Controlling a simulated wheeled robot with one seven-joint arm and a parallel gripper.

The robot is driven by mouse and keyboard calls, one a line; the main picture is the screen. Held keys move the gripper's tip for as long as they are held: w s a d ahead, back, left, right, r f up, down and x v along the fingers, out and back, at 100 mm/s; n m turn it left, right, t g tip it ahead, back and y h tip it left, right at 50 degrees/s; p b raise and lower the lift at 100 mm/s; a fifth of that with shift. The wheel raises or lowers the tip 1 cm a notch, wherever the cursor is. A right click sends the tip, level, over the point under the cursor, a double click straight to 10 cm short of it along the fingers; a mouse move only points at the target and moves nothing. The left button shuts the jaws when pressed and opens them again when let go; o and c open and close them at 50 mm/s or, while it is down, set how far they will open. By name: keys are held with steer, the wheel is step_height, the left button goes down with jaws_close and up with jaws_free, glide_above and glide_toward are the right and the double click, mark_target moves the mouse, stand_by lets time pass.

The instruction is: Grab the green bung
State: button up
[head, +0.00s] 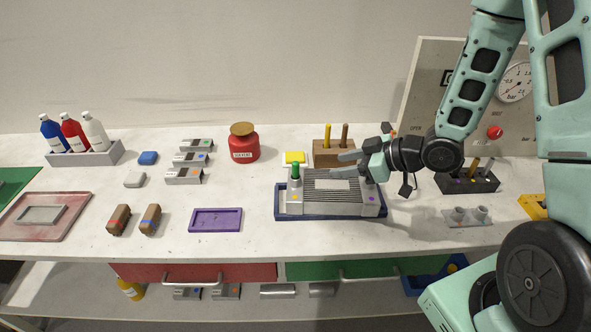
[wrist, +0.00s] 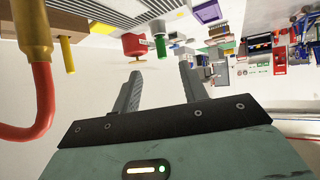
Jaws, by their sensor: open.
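The green bung (head: 295,170) stands upright at the left end of the grey ribbed jig (head: 330,197). In the wrist view the green bung (wrist: 161,51) shows beyond the fingertips, roughly in line with the gap between them. My gripper (head: 337,163) is open and empty, with its fingers pointing left above the jig, to the right of the bung and apart from it. In the wrist view, which is upside down, both fingers of my gripper (wrist: 159,71) are spread with nothing between them.
The jig sits in a dark blue tray (head: 281,215). A yellow block (head: 295,157) and a wooden holder (head: 325,160) with pegs stand close behind. A red pot (head: 244,147) is further left. A red hose (wrist: 42,100) with a brass fitting passes close beside my gripper.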

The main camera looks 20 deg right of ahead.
steer(key=d+y, duration=0.1)
steer(key=t+p, duration=0.1)
steer(key=p, duration=0.3)
glide_toward(296, 173)
steer(key=shift+y, duration=0.3)
steer(key=w+a, duration=0.1)
steer(key=w, duration=0.1)
steer(key=w+a+f, duration=0.1)
steer(key=w+a, duration=0.1)
steer(key=shift+w+a, duration=0.25)
steer(key=shift+p+x, duration=1.35)
steer(key=shift+x, duration=1.75)
steer(key=shift+d+f, duration=0.1)
steer(key=shift+d, duration=0.05)
jaws_close()
